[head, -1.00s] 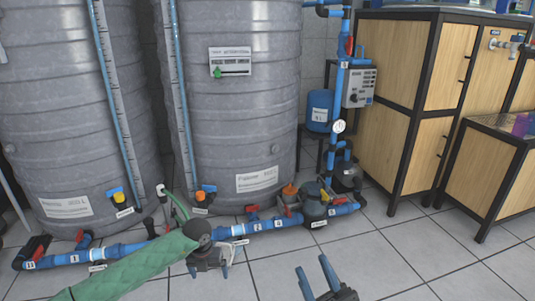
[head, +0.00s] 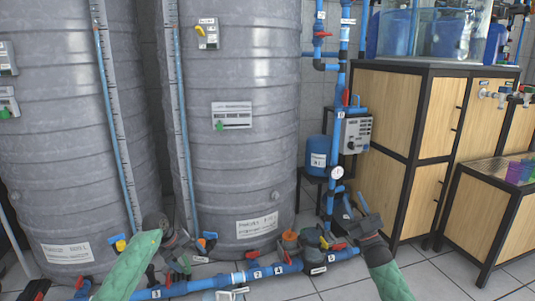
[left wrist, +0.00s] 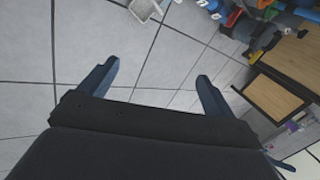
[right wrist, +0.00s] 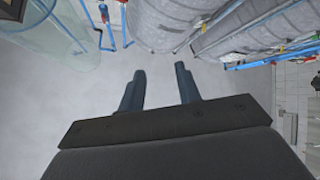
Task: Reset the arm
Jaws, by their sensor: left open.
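My left gripper (head: 198,247) is low in front of the grey tanks, at the end of the green-sleeved left arm. In the left wrist view its two blue fingers (left wrist: 157,72) are wide apart with only floor between them. My right gripper (head: 354,204) is in front of the vertical blue pipe, pointing up and left. In the right wrist view its fingers (right wrist: 160,72) are apart by a narrower gap, with nothing between them. The left gripper's fingertips are partly hard to make out in the head view.
Two grey tanks (head: 243,75) stand at the left and middle. Blue pipes with valves (head: 255,273) run along the floor before them. A wooden cabinet (head: 385,107) and a lower bench (head: 486,215) stand at the right. Tiled floor (head: 440,276) is clear at the lower right.

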